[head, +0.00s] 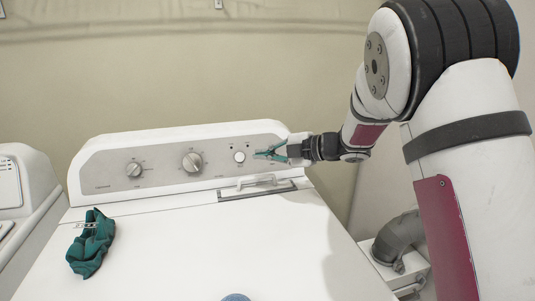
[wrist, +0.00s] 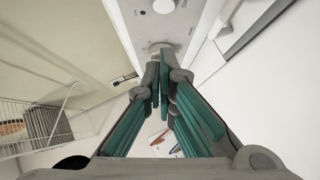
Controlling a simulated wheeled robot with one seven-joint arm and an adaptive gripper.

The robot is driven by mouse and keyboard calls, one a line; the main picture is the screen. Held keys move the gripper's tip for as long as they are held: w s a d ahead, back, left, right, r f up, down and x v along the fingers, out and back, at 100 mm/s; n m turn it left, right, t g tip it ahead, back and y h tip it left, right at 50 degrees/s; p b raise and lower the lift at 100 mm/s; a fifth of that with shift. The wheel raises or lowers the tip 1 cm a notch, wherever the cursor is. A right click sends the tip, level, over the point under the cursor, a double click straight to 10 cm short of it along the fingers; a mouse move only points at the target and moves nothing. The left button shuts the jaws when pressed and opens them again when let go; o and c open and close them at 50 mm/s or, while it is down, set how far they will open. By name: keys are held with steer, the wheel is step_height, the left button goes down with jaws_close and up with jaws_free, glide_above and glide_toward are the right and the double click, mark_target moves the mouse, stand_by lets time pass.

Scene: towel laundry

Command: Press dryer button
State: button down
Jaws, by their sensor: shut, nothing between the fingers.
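The dryer (head: 200,240) is white, with a grey control panel (head: 162,168) along its back. The panel carries a left knob (head: 133,169), a middle knob (head: 192,162) and a white round button (head: 239,156). My gripper (head: 257,153), with teal fingers, is shut and empty at the panel's right end, just right of that button. In the wrist view, the fingertips (wrist: 160,66) point at a round grey-white knob or button (wrist: 160,47), very close to it; I cannot tell whether they touch. The white button (wrist: 163,6) shows farther off at the top edge.
A teal cloth (head: 91,243) lies on the dryer's top at left. A slot with a raised handle (head: 258,187) lies below the panel. Another white machine (head: 35,200) stands at left. A grey duct (head: 400,236) is at right. A wire rack (wrist: 32,128) shows in the wrist view.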

mark_target(244, 156)
steer(key=x, duration=0.7)
steer(key=shift+w+a+f, duration=0.15)
steer(key=shift+w+f, duration=0.2)
steer(key=shift+w, duration=0.45)
steer(key=shift+w+a+f, duration=0.15)
steer(key=shift+w+f, duration=0.25)
steer(key=shift+w, duration=0.45)
steer(key=shift+b, duration=0.3)
